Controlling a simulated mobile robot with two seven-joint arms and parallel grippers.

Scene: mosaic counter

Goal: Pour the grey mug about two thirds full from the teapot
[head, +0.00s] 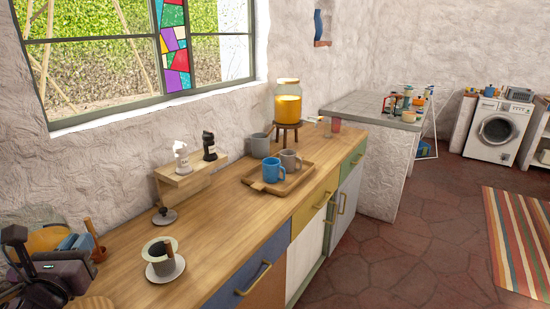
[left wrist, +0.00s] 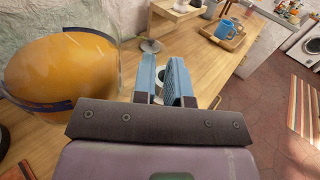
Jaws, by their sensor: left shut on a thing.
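My left gripper (left wrist: 162,75) fills the lower middle of the left wrist view, its blue fingers nearly closed. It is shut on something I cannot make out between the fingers. In the head view it is at the lower left, left of a pale pot-like vessel (head: 155,270) with a dark middle and a brown bar. I cannot tell whether this vessel is the teapot. A lid-like disc with a dark knob (head: 165,216) lies behind it. One grey mug (head: 291,160) stands upright on the wooden tray (head: 257,184); another grey mug (head: 260,146) stands behind. My right gripper is out of view.
A blue mug (head: 272,171) shares the tray. A glass dispenser (head: 288,106) stands beyond. A wooden riser (head: 185,179) carries two small bottles. A rounded ochre thing (left wrist: 62,72) is close beside my left wrist. Clear wood lies between the vessel and the tray.

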